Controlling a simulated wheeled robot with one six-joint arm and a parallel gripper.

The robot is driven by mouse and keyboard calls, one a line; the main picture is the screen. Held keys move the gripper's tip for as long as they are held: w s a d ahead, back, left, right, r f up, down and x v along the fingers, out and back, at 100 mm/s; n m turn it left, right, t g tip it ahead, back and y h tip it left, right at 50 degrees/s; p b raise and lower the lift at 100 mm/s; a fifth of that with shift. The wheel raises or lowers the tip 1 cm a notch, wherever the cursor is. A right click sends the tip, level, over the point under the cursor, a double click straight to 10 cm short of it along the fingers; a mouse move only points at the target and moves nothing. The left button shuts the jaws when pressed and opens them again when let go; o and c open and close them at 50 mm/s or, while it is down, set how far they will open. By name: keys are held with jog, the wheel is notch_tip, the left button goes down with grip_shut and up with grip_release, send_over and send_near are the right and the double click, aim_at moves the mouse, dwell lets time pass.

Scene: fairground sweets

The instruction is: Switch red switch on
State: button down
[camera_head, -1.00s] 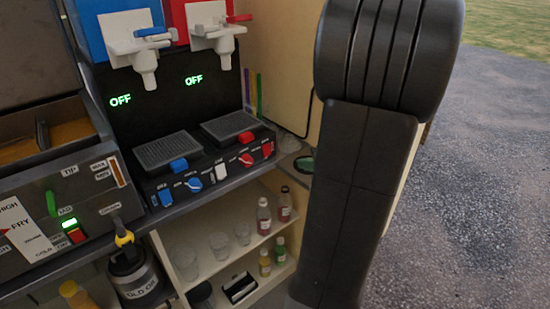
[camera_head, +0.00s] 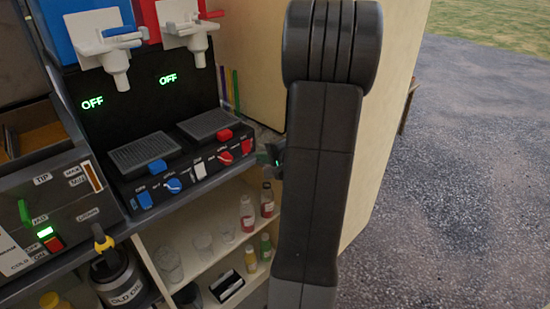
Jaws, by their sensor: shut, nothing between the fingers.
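The slush machine's front panel (camera_head: 185,174) has a red switch (camera_head: 247,146) at its right end. A red knob (camera_head: 226,157) is left of it and a red button (camera_head: 224,135) above. The display under the red tank reads OFF (camera_head: 168,78). My gripper (camera_head: 273,154) shows only as a small dark tip with a green spot, just right of the red switch. It is shut and empty. Most of it is hidden behind my arm, and I cannot tell if it touches the panel.
Blue switch (camera_head: 145,200), blue knob (camera_head: 173,186) and white switch (camera_head: 200,170) share the panel. A fryer with another red switch (camera_head: 54,244) stands left. Bottles (camera_head: 247,213) and cups stand on shelves below. A beige wall (camera_head: 255,70) rises behind; open ground lies right.

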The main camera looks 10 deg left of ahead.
aim_at(247, 148)
jog(key=shift+w+a+f+p, duration=0.15)
jog(key=shift+w+a+p, duration=0.05)
jog(key=shift+w+a, duration=0.55)
jog(key=shift+w+a+f+p, duration=0.15)
jog(key=shift+w+a, duration=0.35)
jog(key=shift+a, duration=0.4)
jog(key=shift+f+b, duration=0.1)
jog(key=shift+b, duration=0.3)
jog(key=shift+w+a+f+b, duration=0.15)
jog(key=shift+f+b, duration=0.1)
jog(key=shift+b, duration=0.85)
jog(key=shift+r+p, duration=0.35)
jog(key=shift+p, duration=0.05)
jog(key=shift+r, duration=0.1)
jog(key=shift+r+p, duration=0.3)
jog(key=shift+r, duration=0.4)
